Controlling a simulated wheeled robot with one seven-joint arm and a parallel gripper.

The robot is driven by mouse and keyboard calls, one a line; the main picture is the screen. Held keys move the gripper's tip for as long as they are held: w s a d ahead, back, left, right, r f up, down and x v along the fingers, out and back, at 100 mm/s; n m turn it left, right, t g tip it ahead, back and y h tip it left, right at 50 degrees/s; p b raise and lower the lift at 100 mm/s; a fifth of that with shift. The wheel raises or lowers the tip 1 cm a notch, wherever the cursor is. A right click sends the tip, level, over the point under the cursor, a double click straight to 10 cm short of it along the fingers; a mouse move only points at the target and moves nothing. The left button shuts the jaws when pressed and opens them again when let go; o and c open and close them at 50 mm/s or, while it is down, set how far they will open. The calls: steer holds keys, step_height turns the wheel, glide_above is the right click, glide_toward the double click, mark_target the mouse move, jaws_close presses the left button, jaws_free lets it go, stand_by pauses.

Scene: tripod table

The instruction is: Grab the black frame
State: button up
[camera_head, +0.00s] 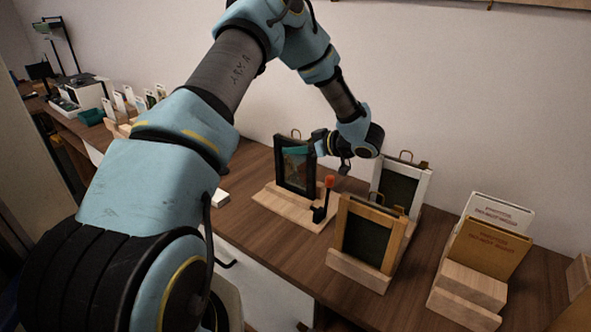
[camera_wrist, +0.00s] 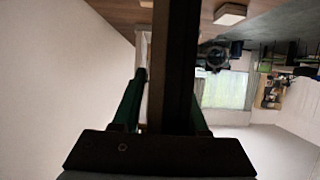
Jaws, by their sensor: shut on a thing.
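The black frame (camera_head: 281,166) is upright at the middle of the table, at or just above a light wooden base (camera_head: 268,199); I cannot tell whether it touches. It holds a dark picture. My gripper (camera_head: 312,147) reaches in from the right and is shut on the frame's right upper side. In the wrist view, the frame (camera_wrist: 175,70) is a dark upright bar between the two green fingers of my gripper (camera_wrist: 168,112). The fingertips are partly hidden in the head view.
A tan wooden frame (camera_head: 341,226) and a white frame (camera_head: 426,187) stand close on the right. A small black item with a red top (camera_head: 328,184) is beside the black frame. Cards in wooden stands (camera_head: 466,284) are farther right. The table (camera_head: 249,236) is clear at front left.

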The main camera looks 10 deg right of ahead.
jaws_close()
stand_by(0.8)
